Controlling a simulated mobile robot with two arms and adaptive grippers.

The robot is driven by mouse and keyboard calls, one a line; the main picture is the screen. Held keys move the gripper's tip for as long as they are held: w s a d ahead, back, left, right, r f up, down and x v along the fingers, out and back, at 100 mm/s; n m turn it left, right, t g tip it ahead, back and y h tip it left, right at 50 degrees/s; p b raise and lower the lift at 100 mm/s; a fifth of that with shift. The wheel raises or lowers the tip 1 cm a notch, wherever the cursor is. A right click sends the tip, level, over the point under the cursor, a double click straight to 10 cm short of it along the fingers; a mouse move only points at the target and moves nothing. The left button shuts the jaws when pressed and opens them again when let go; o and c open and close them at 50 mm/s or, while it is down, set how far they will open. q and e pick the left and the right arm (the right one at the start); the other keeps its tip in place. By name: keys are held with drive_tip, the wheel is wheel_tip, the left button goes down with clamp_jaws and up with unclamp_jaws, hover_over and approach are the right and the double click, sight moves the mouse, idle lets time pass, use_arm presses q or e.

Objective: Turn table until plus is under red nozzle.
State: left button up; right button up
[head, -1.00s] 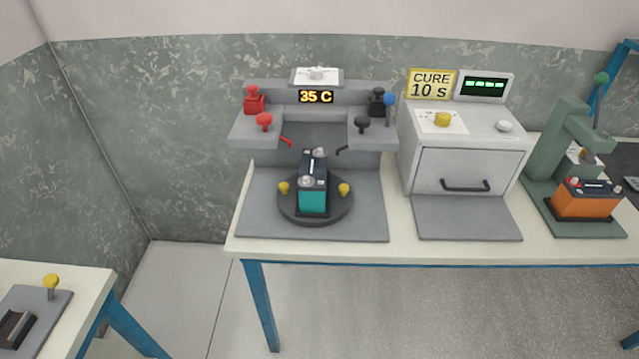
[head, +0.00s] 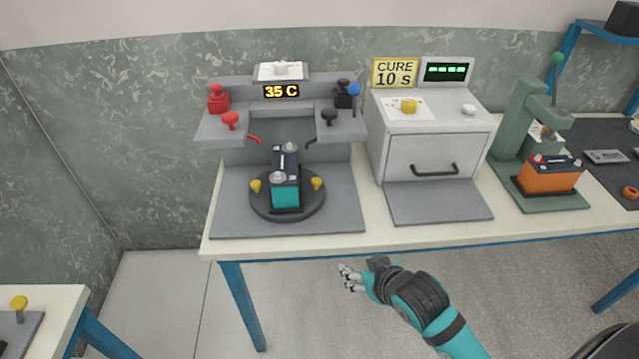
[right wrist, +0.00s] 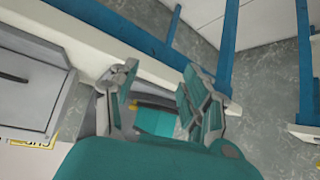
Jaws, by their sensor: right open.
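The round dark turntable (head: 313,204) sits on the grey plate of the filling station, with two yellow knobs (head: 317,183) on its rim. A teal and black battery (head: 285,195) stands upright on it, one grey post towards the back and one towards the front. I cannot read which post is plus. The red nozzle (head: 253,138) points in from the left, above and behind the battery. My right gripper (head: 346,278) is open and empty, in front of the table edge and apart from the turntable. In the right wrist view, a teal battery (right wrist: 155,122) shows beyond the open fingers (right wrist: 160,80). My left gripper is out of view.
The station has red knobs (head: 230,120) and black knobs (head: 329,117) above the turntable. A grey cure oven (head: 430,157) stands to the right, then a green press with an orange battery (head: 550,177). The space before the turntable is clear.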

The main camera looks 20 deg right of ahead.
sight(318, 183)
drive_tip(key=w+d+r+t+y, duration=0.15)
drive_tip(key=w+r+t, duration=0.25)
drive_tip(key=w+r, duration=0.55)
drive_tip(key=shift+h, duration=0.25)
drive_tip(key=x, duration=1.6)
drive_tip(key=shift+w+a+r, duration=0.15)
drive_tip(key=shift+w+a, duration=0.05)
clamp_jaws()
